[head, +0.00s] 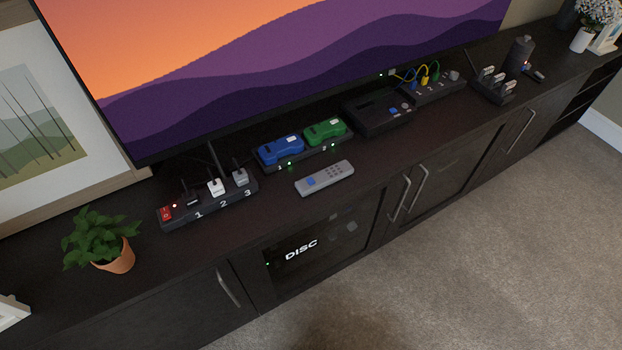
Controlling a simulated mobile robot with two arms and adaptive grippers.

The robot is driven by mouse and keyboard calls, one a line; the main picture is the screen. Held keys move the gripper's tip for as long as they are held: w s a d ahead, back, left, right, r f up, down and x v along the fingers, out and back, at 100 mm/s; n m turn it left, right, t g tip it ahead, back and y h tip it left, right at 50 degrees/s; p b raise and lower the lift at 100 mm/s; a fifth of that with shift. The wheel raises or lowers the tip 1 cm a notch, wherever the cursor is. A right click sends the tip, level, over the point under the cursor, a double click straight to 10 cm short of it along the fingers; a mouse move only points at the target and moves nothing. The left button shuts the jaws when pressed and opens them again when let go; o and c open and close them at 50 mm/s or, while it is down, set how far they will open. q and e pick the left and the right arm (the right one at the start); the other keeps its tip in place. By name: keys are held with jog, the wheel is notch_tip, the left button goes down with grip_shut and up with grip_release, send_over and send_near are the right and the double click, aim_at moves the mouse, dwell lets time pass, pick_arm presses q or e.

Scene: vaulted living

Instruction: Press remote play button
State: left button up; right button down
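A grey remote (325,178) lies flat on the dark media cabinet top, near its front edge. It has a larger blue button (311,181) at its left end and several small dark buttons toward its right end. Any label on the buttons is too small to read. Neither of my grippers shows in the head view.
A potted plant (115,255) stands left. A TV (260,60) rises behind. Carpet (450,240) in front is clear.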

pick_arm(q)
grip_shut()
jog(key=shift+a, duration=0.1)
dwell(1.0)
